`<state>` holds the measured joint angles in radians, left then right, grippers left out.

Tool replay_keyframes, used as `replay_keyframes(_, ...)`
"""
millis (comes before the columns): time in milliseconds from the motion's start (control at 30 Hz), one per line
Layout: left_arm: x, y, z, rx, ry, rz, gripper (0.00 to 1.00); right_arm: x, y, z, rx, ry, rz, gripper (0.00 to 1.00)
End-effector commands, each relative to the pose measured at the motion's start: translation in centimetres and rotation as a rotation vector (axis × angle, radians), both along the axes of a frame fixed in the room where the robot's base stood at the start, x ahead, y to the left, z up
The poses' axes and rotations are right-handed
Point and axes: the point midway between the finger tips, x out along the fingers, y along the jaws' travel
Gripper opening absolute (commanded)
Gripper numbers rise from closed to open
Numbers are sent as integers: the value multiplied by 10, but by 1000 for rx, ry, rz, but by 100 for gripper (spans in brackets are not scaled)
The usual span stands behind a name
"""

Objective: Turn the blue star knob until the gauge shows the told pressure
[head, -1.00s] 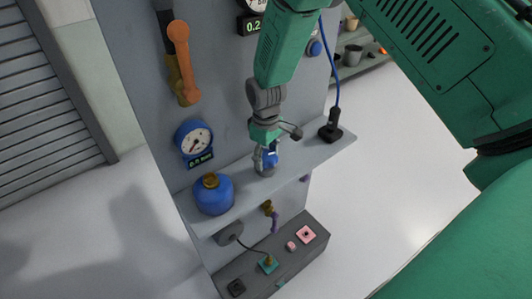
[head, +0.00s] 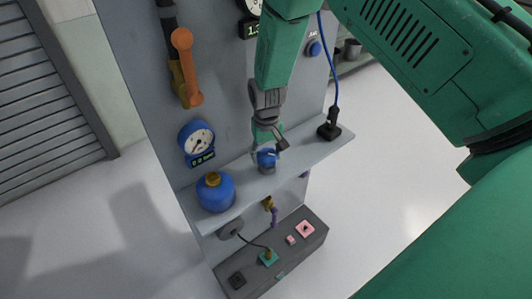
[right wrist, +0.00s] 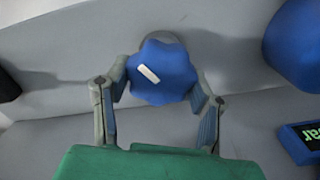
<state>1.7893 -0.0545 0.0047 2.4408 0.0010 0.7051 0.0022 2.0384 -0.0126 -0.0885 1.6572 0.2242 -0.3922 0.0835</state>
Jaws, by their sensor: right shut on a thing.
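The blue star knob (head: 267,161) stands on the grey wall shelf. In the right wrist view it has a rounded star shape with a pale bar mark (right wrist: 148,74) tilted on its face. My right gripper (head: 268,146) comes from above, its fingers on both sides of the knob in the right wrist view (right wrist: 162,90), shut on it. A white dial gauge with a black readout (head: 249,30) is cut off at the top; the readout seems to start with 1. A blue-rimmed gauge (head: 197,138) with a green readout hangs left of the knob. My left gripper is out of view.
A blue canister with a brass top (head: 216,192) stands left of the knob. A black plug with a blue cable (head: 329,128) stands on the right. An orange lever (head: 186,65) hangs on the panel. A grey box (head: 268,262) lies below.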

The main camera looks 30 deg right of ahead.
Motion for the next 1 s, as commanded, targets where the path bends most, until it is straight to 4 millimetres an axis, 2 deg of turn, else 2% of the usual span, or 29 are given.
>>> replay_keyframes(33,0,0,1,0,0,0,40,7,-1,5,-3,-20,-8,20)
replay_keyframes(500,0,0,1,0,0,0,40,8,-2,5,-4,-21,-22,20)
replay_keyframes(533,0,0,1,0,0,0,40,8,-2,5,-4,-21,-22,52)
replay_keyframes(600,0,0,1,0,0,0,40,7,-2,5,-3,-19,-21,70)
replay_keyframes(867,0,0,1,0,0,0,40,3,-1,2,-1,-9,-21,70)
replay_keyframes(1000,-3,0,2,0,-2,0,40,3,-1,9,-1,-10,-20,70)
